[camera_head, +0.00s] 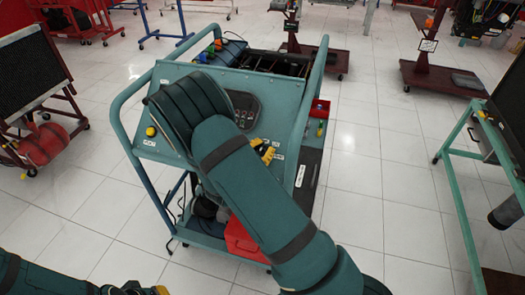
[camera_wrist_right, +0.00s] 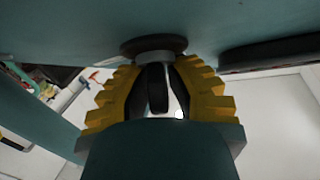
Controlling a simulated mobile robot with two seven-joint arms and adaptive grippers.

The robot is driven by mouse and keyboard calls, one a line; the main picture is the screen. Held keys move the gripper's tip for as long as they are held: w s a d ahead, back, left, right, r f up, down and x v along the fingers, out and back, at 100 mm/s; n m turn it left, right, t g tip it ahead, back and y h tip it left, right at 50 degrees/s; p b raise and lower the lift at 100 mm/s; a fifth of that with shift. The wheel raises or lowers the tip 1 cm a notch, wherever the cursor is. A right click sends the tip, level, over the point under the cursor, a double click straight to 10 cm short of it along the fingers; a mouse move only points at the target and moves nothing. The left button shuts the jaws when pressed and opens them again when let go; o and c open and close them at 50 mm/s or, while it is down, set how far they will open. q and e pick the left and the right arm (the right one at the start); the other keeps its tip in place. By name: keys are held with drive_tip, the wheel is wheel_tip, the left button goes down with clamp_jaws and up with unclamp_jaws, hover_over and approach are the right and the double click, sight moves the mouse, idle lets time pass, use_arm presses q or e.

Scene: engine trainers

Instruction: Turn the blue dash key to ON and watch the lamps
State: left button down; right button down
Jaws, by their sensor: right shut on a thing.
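The teal engine trainer (camera_head: 145,112) stands in the middle of the head view with its sloped dash panel towards me. My right gripper (camera_head: 265,151) is at the right part of this panel. In the right wrist view the yellow fingers of my right gripper (camera_wrist_right: 158,98) are closed around a dark key (camera_wrist_right: 154,88) in a round collar on the panel. The key looks black in the shade, and its angle is hard to read. My forearm hides much of the panel, and no lit lamp shows. My left gripper (camera_head: 140,290) is cut off at the bottom edge.
A dark gauge cluster (camera_head: 244,106) and a yellow knob (camera_head: 151,131) are on the panel. A red box (camera_head: 240,240) sits on the lower shelf. A teal frame stand (camera_head: 462,190) is at the right, a red stand (camera_head: 62,85) at the left. White floor lies between.

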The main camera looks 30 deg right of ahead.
drive_tip(key=shift+s+f+m+g, duration=0.15)
drive_tip(key=shift+m+g, duration=1)
drive_tip(key=shift+m, duration=0.25)
drive_tip(key=shift+s+f+m+g, duration=0.1)
drive_tip(key=shift+m+g, duration=1.05)
drive_tip(key=shift+m, duration=0.25)
drive_tip(key=c, duration=1)
unclamp_jaws()
drive_tip(key=shift+a+r, duration=0.1)
drive_tip(key=v, duration=1.2)
drive_tip(key=shift+w, duration=0.1)
drive_tip(key=shift+a, duration=0.1)
